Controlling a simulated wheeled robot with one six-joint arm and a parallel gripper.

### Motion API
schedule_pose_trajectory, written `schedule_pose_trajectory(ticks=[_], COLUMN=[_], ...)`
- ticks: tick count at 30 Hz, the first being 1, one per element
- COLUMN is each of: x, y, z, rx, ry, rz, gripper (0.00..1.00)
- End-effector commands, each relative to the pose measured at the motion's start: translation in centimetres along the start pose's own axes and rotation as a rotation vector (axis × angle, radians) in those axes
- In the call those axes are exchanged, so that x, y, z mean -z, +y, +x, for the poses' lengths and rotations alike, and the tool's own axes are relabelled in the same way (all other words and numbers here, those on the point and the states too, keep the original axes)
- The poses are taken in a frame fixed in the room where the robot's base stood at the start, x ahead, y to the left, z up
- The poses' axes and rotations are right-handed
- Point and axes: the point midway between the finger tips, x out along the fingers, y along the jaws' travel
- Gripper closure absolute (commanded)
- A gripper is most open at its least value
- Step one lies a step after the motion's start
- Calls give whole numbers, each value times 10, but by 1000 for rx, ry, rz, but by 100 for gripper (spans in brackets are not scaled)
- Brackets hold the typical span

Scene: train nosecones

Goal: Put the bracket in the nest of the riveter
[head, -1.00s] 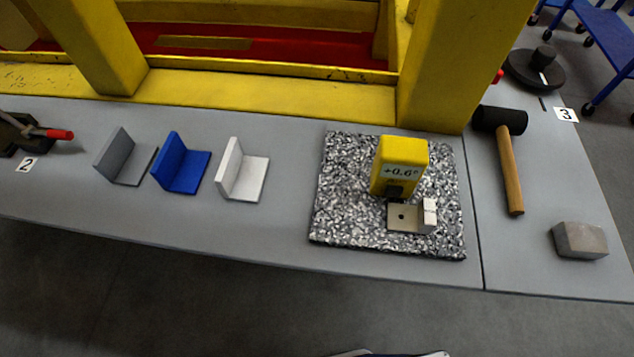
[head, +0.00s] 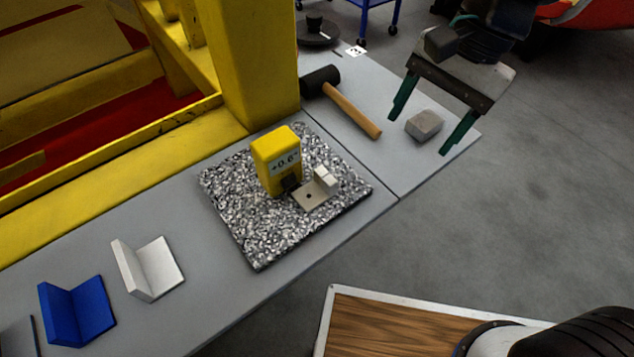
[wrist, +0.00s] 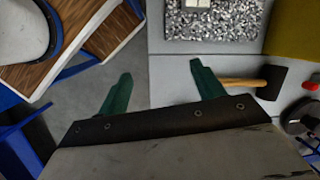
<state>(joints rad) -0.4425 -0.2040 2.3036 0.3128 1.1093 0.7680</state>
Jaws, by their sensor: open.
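A small metal L-shaped bracket (head: 314,194) lies on the speckled plate in front of a yellow gauge (head: 277,162) reading about +0.6°. White blocks (head: 325,177) stand at its right end. Larger L-shaped pieces stand left on the bench: white (head: 148,270), blue (head: 78,312) and a sliver of grey (head: 18,338). My gripper (head: 418,135) hangs over the bench's right end, its green fingers apart and empty, near a grey block. The wrist view also shows the open gripper (wrist: 160,70). I cannot make out a riveter or nest for certain.
The speckled plate (head: 250,240) rests on the grey bench (head: 215,302). A mallet (head: 350,108) and grey block (head: 424,124) lie right of it. A round black device (head: 318,34) stands behind near label 3. A yellow post (head: 245,60) rises behind the plate.

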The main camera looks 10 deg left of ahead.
Motion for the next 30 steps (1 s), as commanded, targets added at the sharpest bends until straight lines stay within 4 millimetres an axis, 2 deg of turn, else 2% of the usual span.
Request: schedule_pose_trajectory(ticks=[1, 3, 6, 9, 20, 27, 30], x=[-7, -16, -26, -33, -40, -44, -45], y=[-22, -45, -68, -80, -82, -80, -80], z=[15, 31, 49, 60, 99, 133, 139], rx=[-15, -27, -44, -54, -60, -60, -58], ry=[-36, -71, -104, -121, -128, -128, -127], rz=[43, 111, 185, 228, 247, 246, 246], gripper=[33, 33, 33, 33, 33, 33, 33])
